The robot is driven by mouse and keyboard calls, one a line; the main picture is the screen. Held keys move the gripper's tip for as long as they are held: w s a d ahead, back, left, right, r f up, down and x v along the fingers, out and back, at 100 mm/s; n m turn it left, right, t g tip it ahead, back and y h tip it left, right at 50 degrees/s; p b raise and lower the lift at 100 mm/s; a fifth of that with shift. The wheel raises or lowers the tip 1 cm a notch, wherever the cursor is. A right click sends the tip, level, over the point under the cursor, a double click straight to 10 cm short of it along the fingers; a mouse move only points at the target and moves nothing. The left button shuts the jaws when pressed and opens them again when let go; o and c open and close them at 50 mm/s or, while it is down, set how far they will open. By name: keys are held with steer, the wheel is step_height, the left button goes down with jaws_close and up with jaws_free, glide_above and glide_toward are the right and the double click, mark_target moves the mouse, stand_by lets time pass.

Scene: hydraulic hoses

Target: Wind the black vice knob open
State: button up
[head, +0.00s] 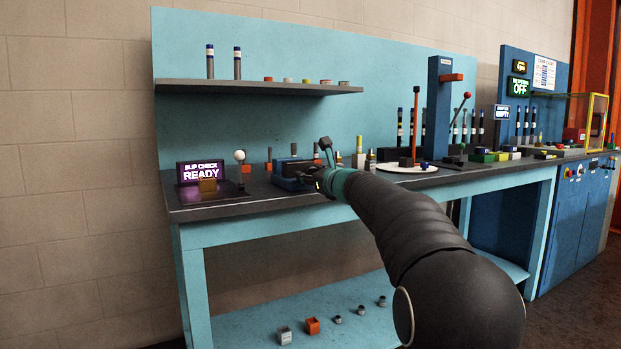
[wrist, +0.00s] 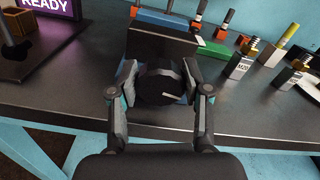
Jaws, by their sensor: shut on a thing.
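The black vice knob (wrist: 160,84) is a round dark disc with a pale line on its face, seen in the middle of the wrist view. The line points to the right and slightly down. My gripper (wrist: 159,88) has one finger on each side of the knob and is shut on it. Behind the knob is the dark block of the vice (wrist: 162,46), on a blue base near the bench's front edge. In the head view the vice (head: 290,168) is partly hidden by my gripper (head: 318,178).
The lit "SLIP CHECK READY" sign (head: 201,171) stands on the bench to the left, with a white ball on a post (head: 240,157) beside it. Small labelled fittings (wrist: 240,66) stand right of the vice. A shelf (head: 260,87) runs above the bench.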

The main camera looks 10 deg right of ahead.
steer(key=o, duration=1.2)
steer(key=v, duration=1.2)
steer(key=shift+s, duration=0.1)
